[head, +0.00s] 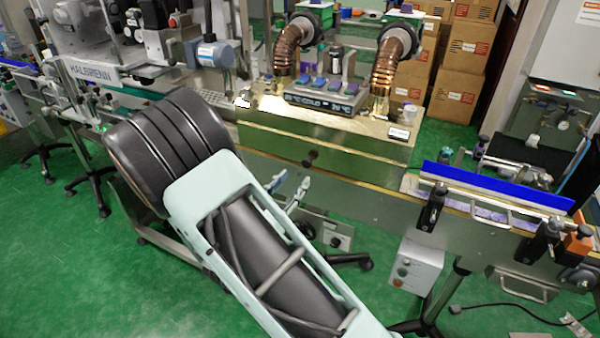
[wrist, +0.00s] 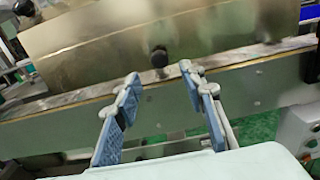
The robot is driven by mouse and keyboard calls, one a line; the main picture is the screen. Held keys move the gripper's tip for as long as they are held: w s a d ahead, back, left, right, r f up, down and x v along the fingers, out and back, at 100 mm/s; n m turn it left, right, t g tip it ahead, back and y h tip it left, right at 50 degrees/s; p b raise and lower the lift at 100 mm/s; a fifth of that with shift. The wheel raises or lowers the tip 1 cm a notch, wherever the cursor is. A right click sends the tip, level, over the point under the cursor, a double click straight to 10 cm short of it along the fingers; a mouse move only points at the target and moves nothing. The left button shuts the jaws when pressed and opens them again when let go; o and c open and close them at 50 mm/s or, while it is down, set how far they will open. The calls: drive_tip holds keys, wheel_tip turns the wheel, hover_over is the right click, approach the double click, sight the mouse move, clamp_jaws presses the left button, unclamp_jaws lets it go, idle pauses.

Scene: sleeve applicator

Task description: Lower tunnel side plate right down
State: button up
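The tunnel side plate is a brass-coloured metal panel (head: 360,151) on the near side of the tunnel housing. A small black knob (head: 310,159) sits low on it. In the wrist view the plate (wrist: 215,35) fills the top, with its black knob (wrist: 159,57) near its lower edge. That edge lies just above the conveyor's rail; I cannot tell how large any gap is. My gripper (wrist: 160,75) is open and empty, its fingertips apart on either side of the knob's line and short of it. In the head view my gripper (head: 292,183) is below the knob, partly hidden by my arm.
Copper-coloured ducts (head: 387,75) rise from the tunnel top. The conveyor (head: 380,205) runs right, with a blue guide rail (head: 497,187) and black clamps (head: 432,208). A grey control box (head: 417,267) hangs below it. Green floor (head: 80,290) is open at left.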

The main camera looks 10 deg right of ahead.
drive_tip(key=v, duration=0.5)
drive_tip(key=shift+s+a, duration=0.2)
drive_tip(key=shift+s, duration=0.1)
drive_tip(key=shift+d, duration=0.1)
